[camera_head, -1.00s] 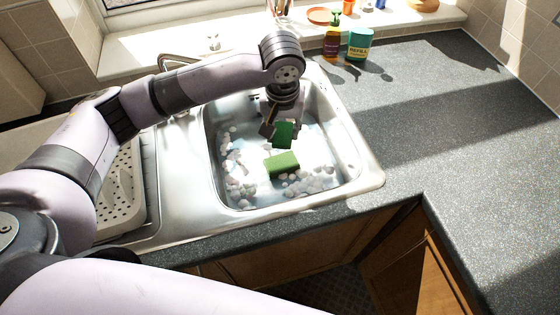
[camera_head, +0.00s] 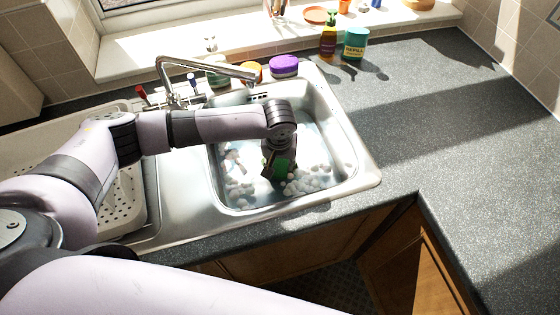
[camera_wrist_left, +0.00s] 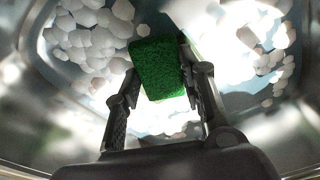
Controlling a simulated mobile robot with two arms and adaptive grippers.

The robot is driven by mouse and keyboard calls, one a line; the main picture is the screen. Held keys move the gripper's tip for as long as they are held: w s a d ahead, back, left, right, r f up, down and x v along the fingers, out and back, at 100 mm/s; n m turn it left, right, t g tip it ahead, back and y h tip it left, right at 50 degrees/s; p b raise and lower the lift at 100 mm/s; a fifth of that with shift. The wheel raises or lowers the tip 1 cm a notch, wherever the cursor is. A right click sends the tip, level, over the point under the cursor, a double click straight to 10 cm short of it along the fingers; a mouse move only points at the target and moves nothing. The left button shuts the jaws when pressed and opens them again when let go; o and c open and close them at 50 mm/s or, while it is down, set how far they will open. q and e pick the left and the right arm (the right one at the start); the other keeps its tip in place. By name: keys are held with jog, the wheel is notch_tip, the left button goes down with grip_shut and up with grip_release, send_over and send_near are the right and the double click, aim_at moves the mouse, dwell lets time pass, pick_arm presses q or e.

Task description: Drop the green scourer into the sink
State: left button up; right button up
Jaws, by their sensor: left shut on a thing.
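The green scourer (camera_head: 284,167) is down inside the steel sink bowl (camera_head: 343,183), partly hidden behind my left gripper (camera_head: 277,178). In the left wrist view, the scourer (camera_wrist_left: 158,68) sits between the two fingers of the left gripper (camera_wrist_left: 160,75), which is shut on it. The gripper points down into the bowl, low over its foamy bottom. I cannot tell whether the scourer touches the water or bottom. My right gripper is not in view.
White foam lumps (camera_head: 308,182) lie in the bowl. The tap (camera_head: 205,65) reaches over its back edge. A purple-lidded tub (camera_head: 284,66) stands behind it. The perforated drainer (camera_head: 125,190) is at left. The grey worktop (camera_head: 440,120) at right is mostly clear.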

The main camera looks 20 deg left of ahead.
aim_at(280, 172)
pick_arm(q)
jog(key=shift+f, duration=0.55)
jog(key=o, duration=0.8)
jog(key=shift+o, duration=0.2)
jog(key=shift+r, duration=0.1)
jog(key=shift+r, duration=0.25)
notch_tip(280, 172, up, 12)
jog(key=s+b, duration=0.1)
jog(key=shift+s+d+r, duration=0.2)
jog(key=shift+s, duration=0.2)
jog(key=shift+r, duration=0.1)
